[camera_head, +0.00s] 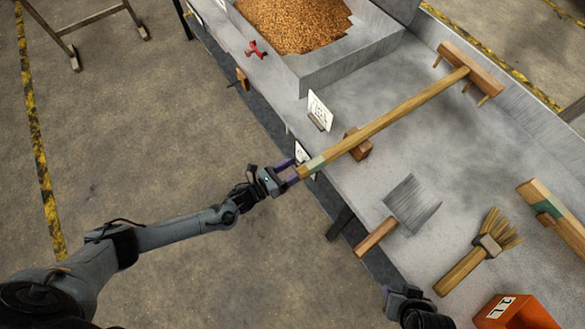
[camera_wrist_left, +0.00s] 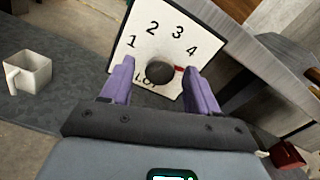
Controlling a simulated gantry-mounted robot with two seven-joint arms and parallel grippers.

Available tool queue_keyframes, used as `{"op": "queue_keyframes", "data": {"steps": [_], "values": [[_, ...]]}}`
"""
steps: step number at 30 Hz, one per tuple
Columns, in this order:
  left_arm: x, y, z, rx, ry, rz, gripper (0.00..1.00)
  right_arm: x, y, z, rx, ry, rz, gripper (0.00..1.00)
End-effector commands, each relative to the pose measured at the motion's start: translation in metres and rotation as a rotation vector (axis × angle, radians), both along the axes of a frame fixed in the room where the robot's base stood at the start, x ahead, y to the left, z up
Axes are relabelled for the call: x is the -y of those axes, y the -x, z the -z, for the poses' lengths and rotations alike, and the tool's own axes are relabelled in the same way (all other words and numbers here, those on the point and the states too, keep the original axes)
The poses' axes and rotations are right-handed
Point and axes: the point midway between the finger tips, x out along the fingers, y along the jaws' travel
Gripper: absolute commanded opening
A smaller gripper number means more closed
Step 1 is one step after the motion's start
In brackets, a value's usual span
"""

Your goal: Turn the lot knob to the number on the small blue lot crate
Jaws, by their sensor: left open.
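The lot dial plate shows in the left wrist view (camera_wrist_left: 150,50), white with the numbers 1 to 4 in an arc and "LOT" below. The dark round knob (camera_wrist_left: 159,73) sits at its lower middle, with a red mark on its right side, below the 4. My left gripper (camera_wrist_left: 160,80) is open, one purple finger on each side of the knob; contact cannot be told. In the head view the left gripper (camera_head: 290,178) is at the table's near edge, by the plate (camera_head: 301,153). My right gripper (camera_head: 388,292) is partly seen at the bottom. No blue crate is visible.
A wooden rake (camera_head: 400,112) lies across the metal table, its handle end by the left gripper. A scoop (camera_head: 410,205), a brush (camera_head: 484,246) and an orange crate (camera_head: 530,315) are to the right. A grain bin (camera_head: 345,60) stands at the back.

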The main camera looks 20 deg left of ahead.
Motion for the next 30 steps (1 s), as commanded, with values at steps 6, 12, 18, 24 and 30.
{"op": "queue_keyframes", "data": {"steps": [6, 12, 18, 24, 30], "values": [[-0.005, 0.007, 0.000, -0.002, 0.000, 0.000, 0.60, -0.001, 0.000, -0.003, 0.000, -0.005, 0.004, 0.43], [-0.020, 0.031, -0.001, -0.003, -0.001, 0.000, 0.60, -0.002, 0.000, -0.012, 0.000, -0.007, 0.005, 0.43], [-0.039, 0.061, -0.001, -0.003, -0.002, 0.000, 0.60, -0.002, 0.000, -0.020, 0.000, -0.007, 0.005, 0.43], [-0.053, 0.082, 0.000, -0.001, -0.002, 0.000, 0.60, -0.001, 0.000, -0.024, 0.000, -0.005, 0.004, 0.43], [-0.058, 0.090, 0.000, 0.000, 0.001, 0.001, 0.60, 0.000, 0.000, -0.025, 0.000, 0.000, -0.001, 0.43]]}}
